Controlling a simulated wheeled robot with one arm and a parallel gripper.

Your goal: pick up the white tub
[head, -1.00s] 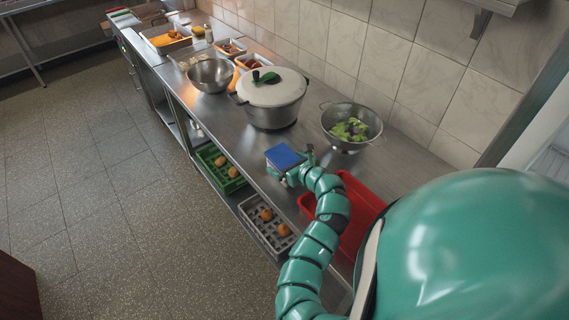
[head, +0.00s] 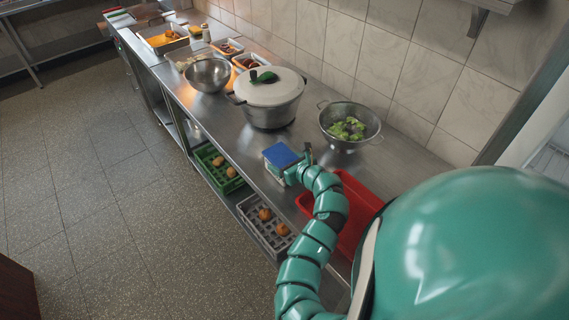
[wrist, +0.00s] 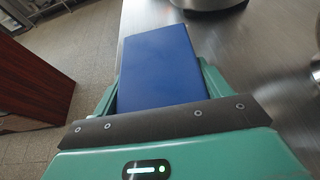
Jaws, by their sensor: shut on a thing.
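The tub (head: 281,156) has a flat blue lid and a pale side just showing below it, in the head view over the steel counter, in front of the large lidded pot. My gripper (wrist: 158,82) is shut on it, with one green finger along each side. In the wrist view the blue lid (wrist: 158,60) fills the space between the fingers. The tub's lower sides are mostly hidden, and I cannot tell whether its base touches the counter.
The lidded pot (head: 270,104) stands behind the tub. A colander (head: 350,122) with greens is to the right. A red crate (head: 350,225) lies beside my arm. Green (head: 214,168) and grey (head: 262,226) crates sit on the lower shelf. Bare counter lies left of the tub.

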